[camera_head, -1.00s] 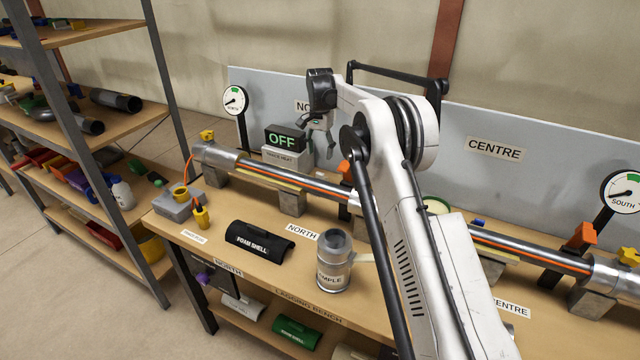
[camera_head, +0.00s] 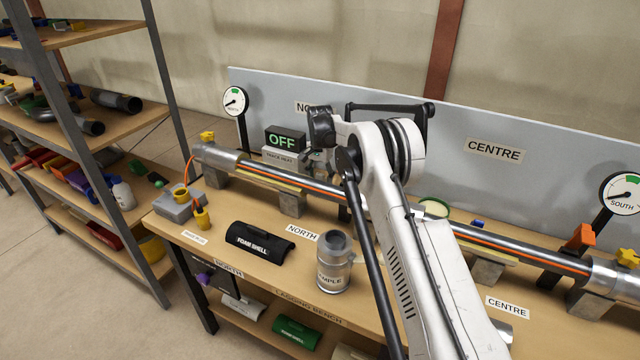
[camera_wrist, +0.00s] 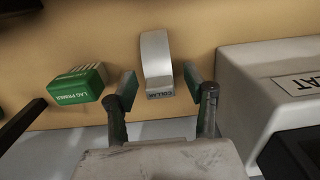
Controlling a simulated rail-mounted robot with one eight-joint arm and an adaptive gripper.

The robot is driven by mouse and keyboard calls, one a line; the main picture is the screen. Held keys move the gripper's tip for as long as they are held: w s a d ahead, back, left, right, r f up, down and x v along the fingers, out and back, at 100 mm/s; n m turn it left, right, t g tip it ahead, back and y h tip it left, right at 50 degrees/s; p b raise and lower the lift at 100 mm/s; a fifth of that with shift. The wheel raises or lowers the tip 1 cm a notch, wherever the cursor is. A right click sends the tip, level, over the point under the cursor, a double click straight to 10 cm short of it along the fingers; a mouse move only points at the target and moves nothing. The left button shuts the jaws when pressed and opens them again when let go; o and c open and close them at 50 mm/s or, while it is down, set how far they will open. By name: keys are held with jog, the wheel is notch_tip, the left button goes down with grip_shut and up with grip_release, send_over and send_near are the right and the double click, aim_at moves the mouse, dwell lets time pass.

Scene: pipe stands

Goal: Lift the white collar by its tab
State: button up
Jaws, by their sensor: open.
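The white collar (camera_wrist: 156,58) shows in the wrist view as a curved white band on the tan bench surface. My gripper (camera_wrist: 160,86) is open, with one finger on each side of that tab end and visible gaps between. Whether the fingers are at the tab's height I cannot tell. In the head view my gripper (camera_head: 322,160) is low behind the long pipe, beside the trace heat box. I cannot make out the collar there.
The trace heat box (camera_head: 285,155), its display reading OFF, stands close by; its pale casing (camera_wrist: 240,80) is right of my fingers. A green lag primer container (camera_wrist: 77,86) is on the left. The long pipe (camera_head: 265,175) runs in front. A sample canister (camera_head: 334,265) stands nearer.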

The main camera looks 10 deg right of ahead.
grip_shut()
dwell(0.3)
jog(key=shift+r, duration=0.1)
